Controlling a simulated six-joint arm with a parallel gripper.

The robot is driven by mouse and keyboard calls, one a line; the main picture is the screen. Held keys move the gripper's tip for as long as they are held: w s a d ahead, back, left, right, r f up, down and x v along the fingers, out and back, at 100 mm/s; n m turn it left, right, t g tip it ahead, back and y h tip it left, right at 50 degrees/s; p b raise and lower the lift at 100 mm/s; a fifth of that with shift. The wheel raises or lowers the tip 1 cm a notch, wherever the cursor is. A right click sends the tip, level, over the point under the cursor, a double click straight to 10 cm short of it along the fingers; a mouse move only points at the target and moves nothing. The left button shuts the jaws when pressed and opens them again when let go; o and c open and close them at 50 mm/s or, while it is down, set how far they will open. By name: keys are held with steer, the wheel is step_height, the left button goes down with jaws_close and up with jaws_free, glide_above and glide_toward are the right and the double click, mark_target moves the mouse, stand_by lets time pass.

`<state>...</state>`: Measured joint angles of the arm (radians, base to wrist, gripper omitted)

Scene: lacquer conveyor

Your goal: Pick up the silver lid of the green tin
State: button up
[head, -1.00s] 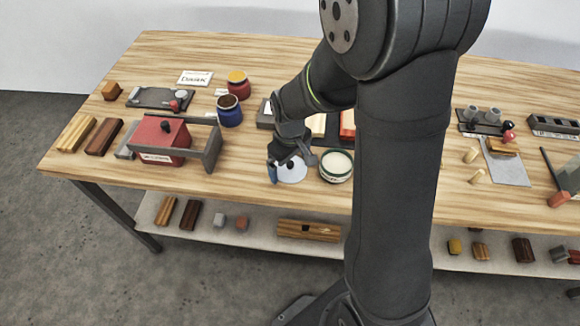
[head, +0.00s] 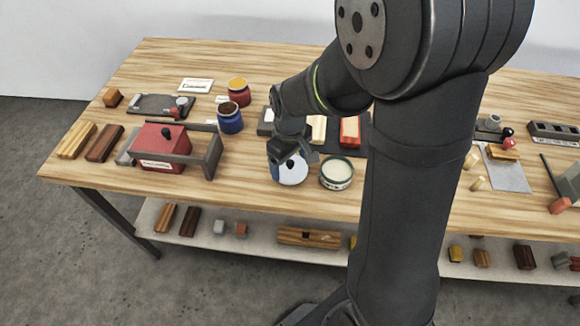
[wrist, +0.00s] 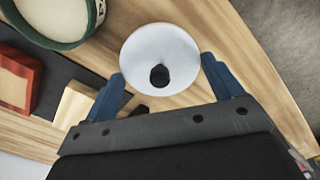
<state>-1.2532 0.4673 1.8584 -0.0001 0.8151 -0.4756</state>
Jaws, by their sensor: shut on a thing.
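The silver lid (head: 296,176) is a pale round disc with a black knob, left of the green tin in the head view. My gripper (head: 285,162) is over it and partly covers it. In the wrist view, the blue fingers of my gripper (wrist: 163,67) are on either side of the lid (wrist: 142,45), shut on it. Whether the lid touches the table is hard to tell. The green tin (head: 337,184) stands upright and open, with cream contents. Its rim also shows at the upper left of the wrist view (wrist: 93,14).
A red box (head: 160,152) with a grey frame stands to the left. A blue jar (head: 230,122) and a red jar (head: 239,96) are behind. A dark tray with wooden and red blocks (head: 350,130) lies behind the tin. The table front (head: 260,195) is clear.

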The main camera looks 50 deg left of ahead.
steer(key=w+d+r+n, duration=0.8)
steer(key=w+n, duration=0.2)
steer(key=n, duration=0.3)
steer(key=shift+s+f, duration=0.15)
steer(key=shift+f, duration=1.45)
steer(key=shift+s+f, duration=0.1)
steer(key=shift+f, duration=1.45)
steer(key=shift+f, duration=0.2)
steer(key=o, duration=0.8)
steer(key=shift+r, duration=0.1)
steer(key=shift+r, duration=3.4)
